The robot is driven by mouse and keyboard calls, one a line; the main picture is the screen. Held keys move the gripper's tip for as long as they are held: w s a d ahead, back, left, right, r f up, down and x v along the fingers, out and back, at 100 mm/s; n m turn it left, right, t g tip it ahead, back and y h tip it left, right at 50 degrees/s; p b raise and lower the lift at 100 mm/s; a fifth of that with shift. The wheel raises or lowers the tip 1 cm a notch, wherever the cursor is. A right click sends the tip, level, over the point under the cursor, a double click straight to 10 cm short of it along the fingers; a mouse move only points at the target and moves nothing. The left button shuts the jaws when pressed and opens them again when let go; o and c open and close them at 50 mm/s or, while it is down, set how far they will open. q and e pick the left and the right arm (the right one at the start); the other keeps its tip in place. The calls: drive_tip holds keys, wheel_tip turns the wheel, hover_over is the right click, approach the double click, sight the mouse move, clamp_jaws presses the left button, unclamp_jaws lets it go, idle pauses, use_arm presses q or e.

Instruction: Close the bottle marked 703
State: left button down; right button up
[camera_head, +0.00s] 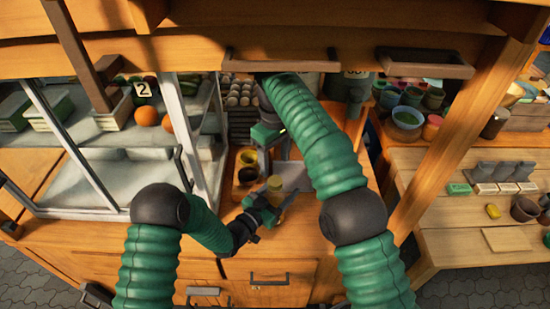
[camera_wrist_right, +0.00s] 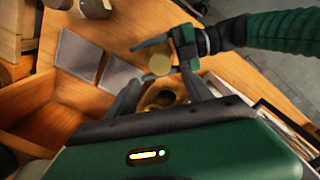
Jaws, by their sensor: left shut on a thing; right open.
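In the head view my left gripper (camera_head: 268,207) is shut on a small upright tan, bottle-like thing (camera_head: 276,188) above the wooden counter. In the right wrist view the left gripper (camera_wrist_right: 168,58) shows at the top, with the round pale top of this thing (camera_wrist_right: 160,64) at its jaws. I cannot read 703 on it or anywhere else. My right gripper (camera_head: 268,150) hangs over the counter, just behind the left one. In its wrist view its two fingers (camera_wrist_right: 160,97) are open and apart, and a small round yellow-and-brown pot (camera_wrist_right: 167,97) shows between and beyond them.
A yellow cup (camera_head: 248,157) and a dark pot (camera_head: 247,176) stand beside the glass case (camera_head: 90,165) at the left. Shelf beams hang above. The counter front is mostly clear.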

sight(275, 181)
wheel_tip(275, 181, down, 8)
drive_tip(key=shift+r, duration=0.15)
idle(0.3)
clamp_jaws()
drive_tip(key=shift+m, duration=0.3)
drive_tip(key=shift+o, duration=0.8)
unclamp_jaws()
